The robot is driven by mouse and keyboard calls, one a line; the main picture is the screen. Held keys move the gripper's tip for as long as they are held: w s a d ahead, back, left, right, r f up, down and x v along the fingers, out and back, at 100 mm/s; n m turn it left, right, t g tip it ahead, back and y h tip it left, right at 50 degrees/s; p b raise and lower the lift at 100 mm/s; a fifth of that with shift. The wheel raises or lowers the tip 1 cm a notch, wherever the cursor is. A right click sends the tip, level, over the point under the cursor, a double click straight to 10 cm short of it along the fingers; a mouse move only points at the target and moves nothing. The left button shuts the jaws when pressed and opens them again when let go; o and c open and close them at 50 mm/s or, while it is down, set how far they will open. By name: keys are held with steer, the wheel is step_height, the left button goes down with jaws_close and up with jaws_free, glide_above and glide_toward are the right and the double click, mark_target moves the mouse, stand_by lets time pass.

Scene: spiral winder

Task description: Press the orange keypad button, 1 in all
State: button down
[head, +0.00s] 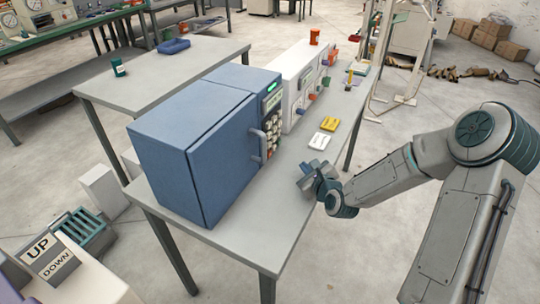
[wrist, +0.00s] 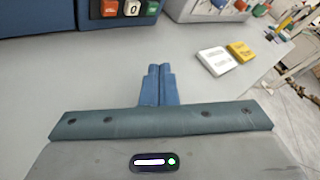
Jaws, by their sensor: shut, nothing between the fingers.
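The keypad (head: 272,130) is on the right-hand front panel of a blue boxy appliance (head: 200,140), below a small green display (head: 273,101). In the wrist view, the keypad's bottom row shows at the top edge: an orange-red button (wrist: 110,8), a white button marked 0 (wrist: 132,8) and a green button (wrist: 153,7). The rest of the keypad is cut off there. My gripper (wrist: 157,70) is shut and empty, its fingers together. In the head view, my gripper (head: 308,180) is low over the table in front of the appliance, apart from the keypad.
The appliance's door handle (head: 258,145) sticks out left of the keypad. A white card (head: 319,141) and a yellow card (head: 329,124) lie on the grey table (head: 240,238). A white machine (head: 300,75) stands behind the appliance. The table front is clear.

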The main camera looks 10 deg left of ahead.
mark_target(269, 154)
steer(key=shift+a, duration=0.15)
steer(key=a, duration=0.2)
steer(key=w+a, duration=0.1)
steer(key=a, duration=0.1)
steer(key=w+a+b, duration=0.1)
steer(key=a, duration=0.1)
steer(key=shift+w+a+f, duration=0.1)
steer(key=shift+w+a, duration=0.15)
steer(key=shift+a, duration=0.05)
steer(key=shift+w+a, duration=0.25)
steer(key=shift+a, duration=0.45)
steer(key=shift+a, duration=0.1)
stand_by(1.2)
steer(key=shift+w+a+b, duration=0.15)
steer(key=shift+a+b, duration=0.15)
steer(key=shift+b, duration=0.1)
steer(key=shift+w+a, duration=0.1)
steer(key=shift+a, duration=0.3)
stand_by(0.4)
steer(key=shift+d, duration=0.15)
steer(key=shift+s+d+b, duration=0.25)
steer(key=shift+d+b, duration=0.1)
steer(key=shift+d, duration=0.3)
